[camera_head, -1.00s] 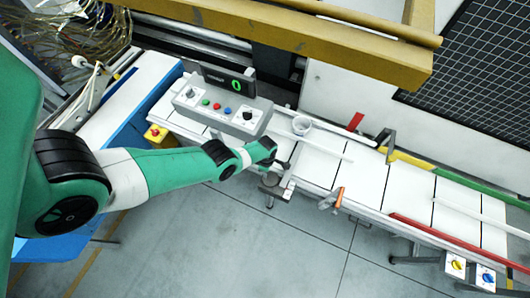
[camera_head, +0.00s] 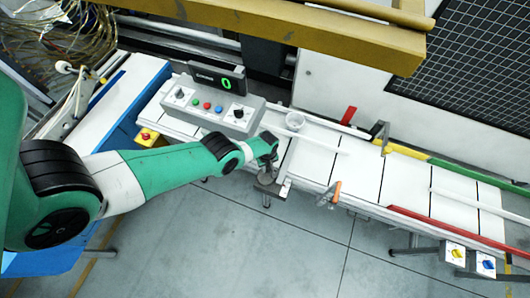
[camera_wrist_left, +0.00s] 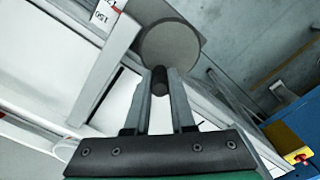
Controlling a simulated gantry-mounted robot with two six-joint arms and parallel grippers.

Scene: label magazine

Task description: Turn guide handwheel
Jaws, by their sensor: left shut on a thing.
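The guide handwheel is a grey disc (camera_wrist_left: 170,46) at the top middle of the left wrist view. In the head view it shows small and dark (camera_head: 266,182) at the front edge of the conveyor. A short dark knob (camera_wrist_left: 160,82) stands on the disc's near edge. My left gripper (camera_wrist_left: 160,88) is shut on this knob, with one finger on each side. In the head view my left gripper (camera_head: 268,160) is just above the handwheel and partly hides it. My right gripper is in neither view.
A grey control box (camera_head: 212,107) with a display (camera_head: 217,79) reading 0 stands behind the gripper. The floor in front is open.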

